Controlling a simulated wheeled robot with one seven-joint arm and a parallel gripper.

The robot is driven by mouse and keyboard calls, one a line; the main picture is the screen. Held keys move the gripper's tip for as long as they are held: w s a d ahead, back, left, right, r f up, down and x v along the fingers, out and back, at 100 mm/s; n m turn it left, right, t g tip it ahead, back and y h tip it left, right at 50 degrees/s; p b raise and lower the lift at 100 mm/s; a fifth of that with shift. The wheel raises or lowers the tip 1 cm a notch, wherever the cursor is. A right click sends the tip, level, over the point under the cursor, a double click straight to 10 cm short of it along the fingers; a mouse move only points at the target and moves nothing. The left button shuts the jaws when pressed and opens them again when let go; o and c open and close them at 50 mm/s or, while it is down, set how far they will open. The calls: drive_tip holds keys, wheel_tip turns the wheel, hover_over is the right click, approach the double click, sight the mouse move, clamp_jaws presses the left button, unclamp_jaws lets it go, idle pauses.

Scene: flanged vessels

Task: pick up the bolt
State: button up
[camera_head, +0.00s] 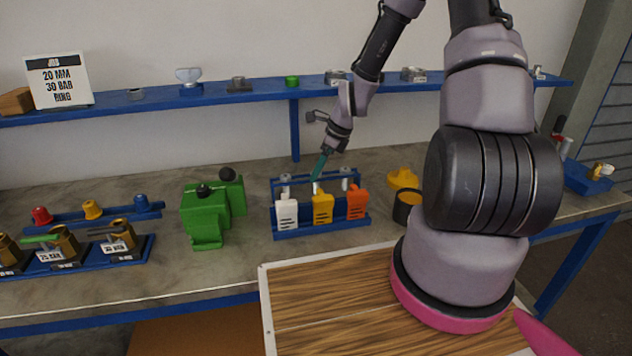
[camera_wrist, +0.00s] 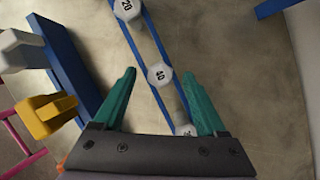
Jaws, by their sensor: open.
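Several bolts with pale hexagonal heads stand in a row in a blue rack (camera_head: 283,235). In the wrist view the middle bolt (camera_wrist: 160,74) is marked 40 and lies between my fingertips as seen from above. Another bolt (camera_wrist: 126,9), marked 20, is at the top edge. A third bolt (camera_wrist: 184,129) is partly hidden by my gripper's body. My gripper (camera_wrist: 160,75) has two teal fingers spread apart, with nothing held. In the head view my gripper (camera_head: 318,178) points down at the middle of the rack. Whether the fingers touch the bolt cannot be told.
White (camera_head: 287,212), yellow (camera_head: 322,207) and orange (camera_head: 357,203) tags stand along the rack's front. A green vise-like block (camera_head: 205,220) is left; a dark cup (camera_head: 407,208) is right. A blue shelf (camera_head: 230,97) runs behind. A wooden-topped surface (camera_head: 330,300) is in front.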

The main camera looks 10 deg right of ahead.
clamp_jaws()
